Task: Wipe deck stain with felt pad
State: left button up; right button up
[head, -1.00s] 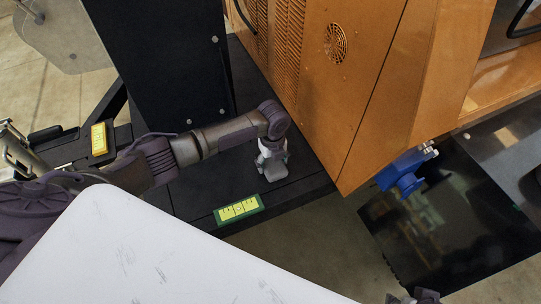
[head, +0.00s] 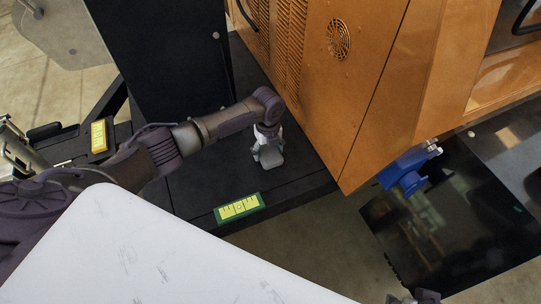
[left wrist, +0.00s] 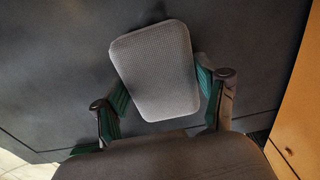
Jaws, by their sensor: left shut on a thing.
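The felt pad (left wrist: 157,70) is a grey rounded rectangle between the two green-padded fingers of my left gripper (left wrist: 160,100) in the left wrist view. In the head view the pad (head: 271,158) shows as a small grey block under my left gripper (head: 267,142), low over the black deck (head: 215,178) beside the orange cabinet. My left gripper is shut on the pad. I cannot tell whether the pad touches the deck. No stain shows clearly; a faint dark patch (left wrist: 152,14) lies at the pad's far edge in the left wrist view. My right gripper is not clearly in view.
The orange cabinet (head: 350,90) stands close to the right of my left gripper. A black upright panel (head: 160,65) stands behind my arm. A green-and-yellow label (head: 239,208) sits at the deck's front edge. A blue part (head: 405,170) hangs at the right.

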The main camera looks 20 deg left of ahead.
pick_arm(q)
jog(key=shift+w+a+f, duration=0.1)
jog(key=shift+w+a, duration=0.35)
jog(key=shift+w+a+b, duration=0.4)
jog(key=shift+a+b, duration=0.05)
jog(key=shift+b, duration=0.15)
jog(key=shift+w+a+b, duration=0.45)
jog(key=shift+a, duration=0.05)
jog(key=shift+w+a+b, duration=0.4)
jog(key=shift+a+b, duration=0.1)
jog(key=shift+w+a+b, duration=0.25)
jog(key=shift+a+b, duration=0.05)
jog(key=shift+w+a, duration=0.15)
pick_arm(e)
jog(key=w+a+r+t+y, duration=0.1)
jog(key=w+a+r+t, duration=0.1)
jog(key=w+r+t, duration=0.2)
jog(key=w+a+r+t+y, duration=0.1)
jog(key=w+a+r+t, duration=0.2)
jog(key=w+t, duration=0.3)
jog(key=shift+w+r+n+y, duration=0.35)
jog(key=shift+w+r, duration=0.3)
jog(key=shift+w, duration=1.45)
